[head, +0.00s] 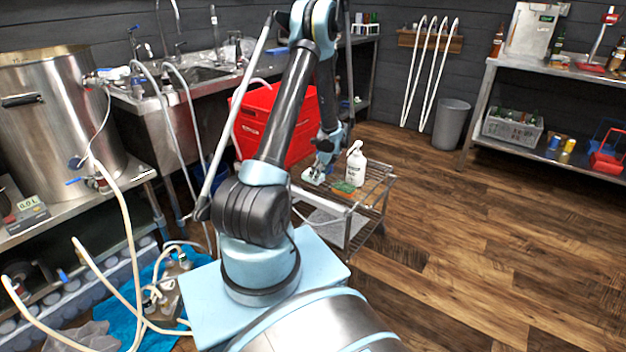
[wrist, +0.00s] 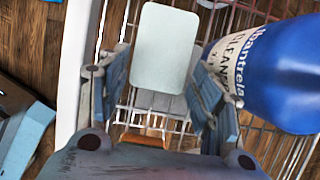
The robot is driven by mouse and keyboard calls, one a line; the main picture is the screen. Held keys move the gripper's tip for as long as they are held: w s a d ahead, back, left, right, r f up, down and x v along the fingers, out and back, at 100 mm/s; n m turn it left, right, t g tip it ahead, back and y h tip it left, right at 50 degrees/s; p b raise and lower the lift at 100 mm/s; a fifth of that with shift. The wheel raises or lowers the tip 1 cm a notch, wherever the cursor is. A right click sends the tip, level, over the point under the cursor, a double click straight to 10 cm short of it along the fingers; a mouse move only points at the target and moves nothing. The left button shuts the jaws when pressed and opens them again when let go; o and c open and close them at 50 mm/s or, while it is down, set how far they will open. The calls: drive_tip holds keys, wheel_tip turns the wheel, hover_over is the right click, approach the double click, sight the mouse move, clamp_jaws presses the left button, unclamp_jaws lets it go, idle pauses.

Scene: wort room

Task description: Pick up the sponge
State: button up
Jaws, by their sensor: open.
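A pale, round-cornered block (wrist: 167,50), which looks like the sponge, lies on the wire rack (wrist: 250,18) in the wrist view. My gripper (wrist: 155,72) is open, with one finger on each side of the block's near end. I cannot tell whether they touch it. In the head view my gripper (head: 318,170) is low over the left part of the rack (head: 372,203); the block is hard to make out there. A small green item with an orange edge (head: 345,188) lies to the gripper's right; I cannot tell what it is.
A white spray bottle (head: 355,163) stands on the rack behind the green item. In the wrist view a blue bottle with a white label (wrist: 275,75) is close to the right finger. A red crate (head: 270,125) is behind my arm. The floor on the right is clear.

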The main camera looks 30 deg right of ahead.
drive_tip(key=shift+x, duration=1.35)
drive_tip(key=c, duration=0.3)
drive_tip(key=shift+c, duration=0.2)
